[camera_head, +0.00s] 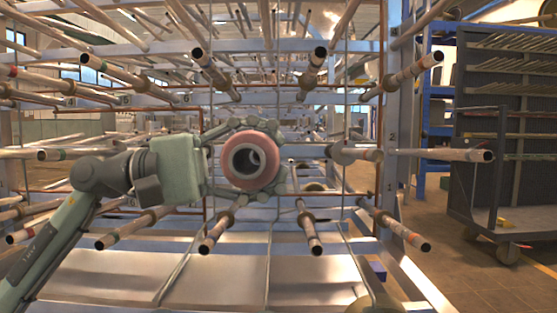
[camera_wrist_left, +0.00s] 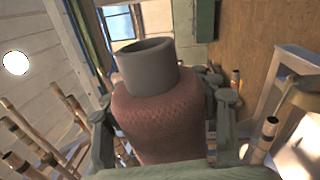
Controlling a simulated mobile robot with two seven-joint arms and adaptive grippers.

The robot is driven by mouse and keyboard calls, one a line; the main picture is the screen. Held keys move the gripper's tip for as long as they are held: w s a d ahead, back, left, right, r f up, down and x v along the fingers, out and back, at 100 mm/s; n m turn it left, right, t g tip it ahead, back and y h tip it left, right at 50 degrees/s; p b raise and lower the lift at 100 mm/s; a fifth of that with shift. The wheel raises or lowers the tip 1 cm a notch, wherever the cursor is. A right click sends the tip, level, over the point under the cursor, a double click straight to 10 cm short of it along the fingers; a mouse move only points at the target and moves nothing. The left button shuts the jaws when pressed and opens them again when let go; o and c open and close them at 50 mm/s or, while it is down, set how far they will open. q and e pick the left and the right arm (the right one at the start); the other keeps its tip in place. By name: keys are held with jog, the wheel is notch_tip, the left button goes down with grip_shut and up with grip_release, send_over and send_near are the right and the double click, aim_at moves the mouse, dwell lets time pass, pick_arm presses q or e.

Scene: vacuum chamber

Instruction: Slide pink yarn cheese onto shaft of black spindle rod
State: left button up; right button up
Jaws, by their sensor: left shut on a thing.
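The pink yarn cheese (camera_head: 271,148) is a short pink roll with a grey hollow core tube, its open end facing the head camera. My left gripper (camera_head: 276,160) comes in from the left and is shut around the cheese, fingers above and below. In the left wrist view the pink yarn (camera_wrist_left: 160,122) sits between the fingers, and the grey core (camera_wrist_left: 148,68) sticks out beyond it. Several spindle rods with dark ends surround it, such as one at lower centre (camera_head: 309,228). I cannot tell which is the black spindle rod, or whether one lies behind the cheese. My right gripper is not in view.
A metal rack with rods pointing toward me fills the middle; one rod (camera_head: 440,155) reaches right beside the cheese. More rods (camera_head: 218,75) stick out above. A dark wheeled cart (camera_head: 505,140) and blue shelving (camera_head: 438,90) stand right. Floor between rack and cart is clear.

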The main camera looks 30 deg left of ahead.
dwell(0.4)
pick_arm(q)
jog(key=shift+w+a+f, duration=0.1)
jog(key=shift+w+a, duration=0.35)
jog(key=shift+w, duration=0.25)
jog(key=shift+w+a+f, duration=0.1)
jog(key=shift+w+a, duration=0.35)
jog(key=shift+w, duration=0.25)
jog(key=shift+w+a, duration=0.45)
jog(key=shift+w, duration=0.25)
jog(key=shift+b, duration=0.7)
jog(key=shift+b, duration=0.3)
jog(key=shift+b, duration=0.35)
dwell(0.4)
jog(key=shift+w+a+f+p, duration=0.15)
jog(key=shift+w+a, duration=0.25)
jog(key=shift+w, duration=0.3)
jog(key=shift+w+a+p, duration=0.2)
jog(key=shift+w+a, duration=0.25)
jog(key=shift+w, duration=0.25)
jog(key=shift+w+a+f+p, duration=0.15)
jog(key=shift+w+a, duration=0.25)
jog(key=shift+w, duration=0.3)
jog(key=shift+w+a+r, duration=0.1)
jog(key=shift+w, duration=0.05)
